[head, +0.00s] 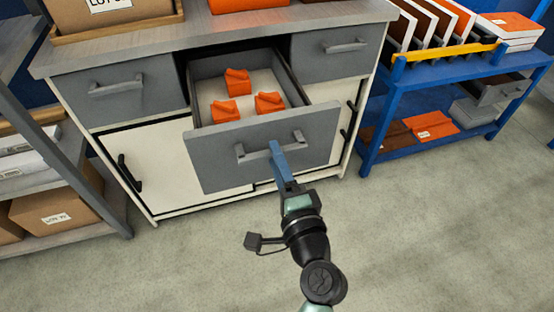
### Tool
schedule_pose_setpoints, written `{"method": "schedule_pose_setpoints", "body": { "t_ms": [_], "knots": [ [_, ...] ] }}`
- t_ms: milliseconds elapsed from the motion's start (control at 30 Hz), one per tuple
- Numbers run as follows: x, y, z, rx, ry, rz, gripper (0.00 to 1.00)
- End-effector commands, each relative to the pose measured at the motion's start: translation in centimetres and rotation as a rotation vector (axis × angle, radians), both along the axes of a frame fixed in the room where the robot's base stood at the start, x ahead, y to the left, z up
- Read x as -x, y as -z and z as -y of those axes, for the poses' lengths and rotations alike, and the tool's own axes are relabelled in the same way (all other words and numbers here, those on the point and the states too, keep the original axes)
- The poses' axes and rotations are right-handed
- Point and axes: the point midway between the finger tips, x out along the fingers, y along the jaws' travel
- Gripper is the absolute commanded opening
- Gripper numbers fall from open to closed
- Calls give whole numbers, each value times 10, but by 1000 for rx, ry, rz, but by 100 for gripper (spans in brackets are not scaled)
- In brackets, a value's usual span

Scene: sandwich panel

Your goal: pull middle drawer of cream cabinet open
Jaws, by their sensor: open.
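The cream cabinet (160,158) stands ahead, with a grey top and a row of grey drawer fronts. Its middle drawer (222,160) is pulled well out, and several orange parts (238,82) show inside on a pale bottom. The drawer's grey bar handle (252,155) runs across its front. My gripper (276,148) is at the right half of this handle, its blue fingers overlapping the bar in the head view. It is open. Whether the fingers touch the bar cannot be told.
The left drawer (122,92) and right drawer (337,49) are shut, as are the cream doors below. A blue rack (372,118) with panels and boxes stands close on the right. A grey shelf with cartons (60,212) stands on the left. The floor (420,235) in front is clear.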

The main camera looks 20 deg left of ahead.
Motion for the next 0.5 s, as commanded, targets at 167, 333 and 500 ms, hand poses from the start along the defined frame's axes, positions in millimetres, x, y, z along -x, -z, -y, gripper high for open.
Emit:
{"method": "schedule_pose_setpoints", "body": {
  "t_ms": [167,333,500],
  "knots": [
    [5,1,4,0,2,-1,50],
    [29,2,20,1,4,-3,50],
    [61,1,42,1,5,-3,50]
  ]
}}
